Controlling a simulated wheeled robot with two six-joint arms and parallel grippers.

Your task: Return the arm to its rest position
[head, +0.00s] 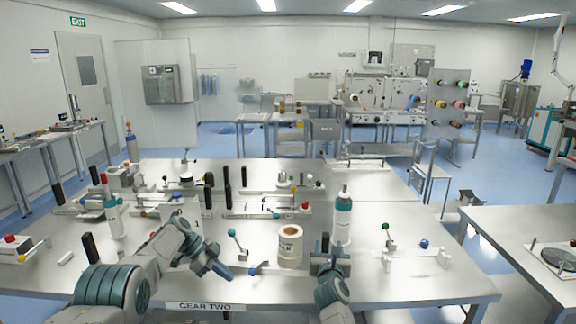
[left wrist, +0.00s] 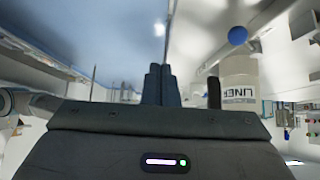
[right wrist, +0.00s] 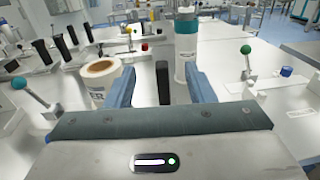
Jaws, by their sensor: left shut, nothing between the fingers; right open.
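My left arm comes in from the lower left in the head view, bent over the near part of the metal table. Its gripper (head: 226,272) is shut and empty, pointing right towards a small blue ball. The closed blue fingers also show in the left wrist view (left wrist: 161,84). My right gripper (head: 325,246) is low in the middle of the head view, pointing away over the table. In the right wrist view its blue fingers (right wrist: 160,88) are apart, with a black upright block in line between them, further off. Nothing is held.
A roll labelled LINER (head: 291,246) stands between the grippers. A white bottle with a teal band (head: 342,216) stands just beyond my right gripper. A green-knobbed lever (head: 386,228) and a blue knob (head: 424,244) are to the right. The table's front right is clear.

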